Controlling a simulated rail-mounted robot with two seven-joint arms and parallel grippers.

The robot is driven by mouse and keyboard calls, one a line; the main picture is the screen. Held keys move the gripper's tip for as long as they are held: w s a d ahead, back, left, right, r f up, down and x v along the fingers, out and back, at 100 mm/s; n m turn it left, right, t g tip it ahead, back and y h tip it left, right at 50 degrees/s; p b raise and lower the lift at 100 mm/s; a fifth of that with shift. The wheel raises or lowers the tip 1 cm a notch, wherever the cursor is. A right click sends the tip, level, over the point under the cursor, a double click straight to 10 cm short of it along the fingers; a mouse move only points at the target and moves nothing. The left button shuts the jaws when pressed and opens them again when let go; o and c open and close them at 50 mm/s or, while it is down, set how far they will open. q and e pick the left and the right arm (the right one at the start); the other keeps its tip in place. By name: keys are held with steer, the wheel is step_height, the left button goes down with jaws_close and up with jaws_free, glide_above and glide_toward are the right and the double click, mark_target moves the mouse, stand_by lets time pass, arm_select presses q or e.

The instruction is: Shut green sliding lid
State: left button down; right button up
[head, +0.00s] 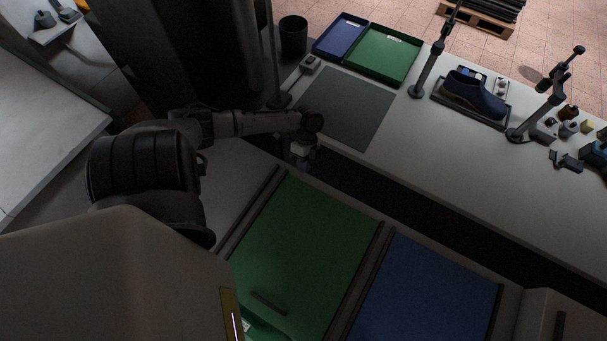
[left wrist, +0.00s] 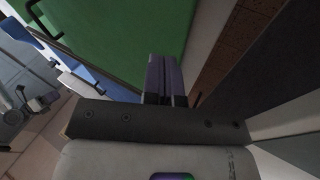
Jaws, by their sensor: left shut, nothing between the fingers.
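The green sliding lid (head: 305,245) is a flat panel in the bench in the head view, with a dark bar handle (head: 268,302) near its near end. Beyond the handle, at the bottom of the picture, a gap shows a lighter green surface with a white label. My left gripper (head: 300,158) is by the lid's far end, apart from the handle. In the left wrist view its fingers (left wrist: 165,80) are together and empty, with the green lid (left wrist: 125,35) behind them and the handle (left wrist: 38,18) at upper left. My right gripper is out of view.
A blue lid (head: 425,292) lies to the right of the green one. Across a dark gap, a long table holds a grey mat (head: 350,108), blue and green trays (head: 384,54), and a dark blue shoe-shaped piece (head: 474,92). A black bin (head: 293,35) stands at the back.

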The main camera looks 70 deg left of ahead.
arm_select(q)
steer(key=t+h+b, duration=0.1)
steer(key=t+b, duration=0.1)
steer(key=b, duration=0.2)
glide_toward(303, 177)
steer(key=shift+h, duration=0.4)
steer(key=x, duration=0.4)
steer(key=p+x, duration=0.1)
steer(key=x, duration=0.1)
steer(key=shift+w+d, duration=0.35)
steer(key=shift+d, duration=0.05)
steer(key=shift+s+d+f, duration=0.1)
steer(key=shift+s+d, duration=0.3)
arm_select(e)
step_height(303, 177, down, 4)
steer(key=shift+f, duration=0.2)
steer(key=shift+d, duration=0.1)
